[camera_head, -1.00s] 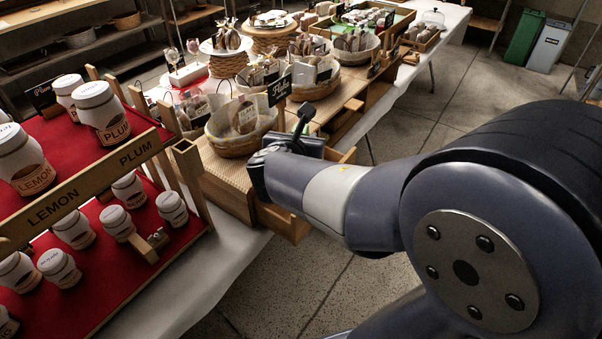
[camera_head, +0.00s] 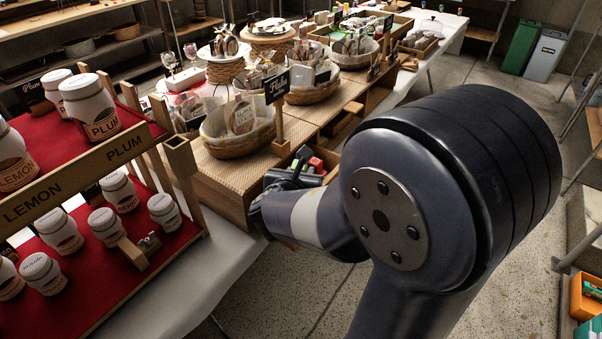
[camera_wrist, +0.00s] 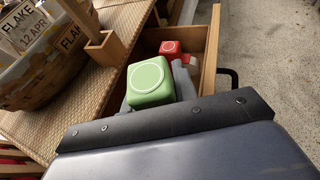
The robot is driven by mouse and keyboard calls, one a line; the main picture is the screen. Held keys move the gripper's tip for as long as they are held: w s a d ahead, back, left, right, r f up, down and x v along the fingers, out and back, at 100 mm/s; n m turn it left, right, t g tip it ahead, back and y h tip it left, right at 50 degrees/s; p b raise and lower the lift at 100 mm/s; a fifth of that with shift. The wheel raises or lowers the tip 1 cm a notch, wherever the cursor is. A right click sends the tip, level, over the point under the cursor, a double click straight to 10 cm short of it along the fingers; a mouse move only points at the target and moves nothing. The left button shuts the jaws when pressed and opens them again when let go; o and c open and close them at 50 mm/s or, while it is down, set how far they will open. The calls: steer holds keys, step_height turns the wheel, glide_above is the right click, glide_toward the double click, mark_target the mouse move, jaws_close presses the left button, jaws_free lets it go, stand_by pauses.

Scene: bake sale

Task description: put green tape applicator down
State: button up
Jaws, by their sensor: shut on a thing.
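The green tape applicator (camera_wrist: 150,82) shows in the wrist view as a rounded green block with a pale ring on its face. My gripper (camera_wrist: 160,90) is shut on it, with grey finger parts showing beside the block. The applicator is over the near end of an open wooden drawer (camera_wrist: 211,52); whether it touches the drawer floor is hidden. In the head view, my gripper (camera_head: 290,178) is at the drawer, and the applicator is small and mostly hidden there.
A red block (camera_wrist: 171,48) with a similar ring lies farther inside the drawer. A woven-topped riser (camera_head: 230,175) with a basket (camera_head: 238,146) stands left of the drawer. A wooden sign holder (camera_wrist: 105,48) stands close by. The jam rack (camera_head: 180,158) is farther left.

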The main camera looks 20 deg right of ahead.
steer(key=shift+f+b, duration=0.65)
steer(key=shift+s, duration=0.1)
steer(key=o, duration=1.1)
steer(key=shift+s+f, duration=0.1)
steer(key=shift+f, duration=0.15)
steer(key=shift+c, duration=0.2)
steer(key=shift+r, duration=0.1)
steer(key=shift+r+p, duration=0.55)
steer(key=shift+p, duration=0.15)
steer(key=p+v, duration=0.3)
steer(key=v, duration=0.9)
steer(key=shift+r, duration=0.2)
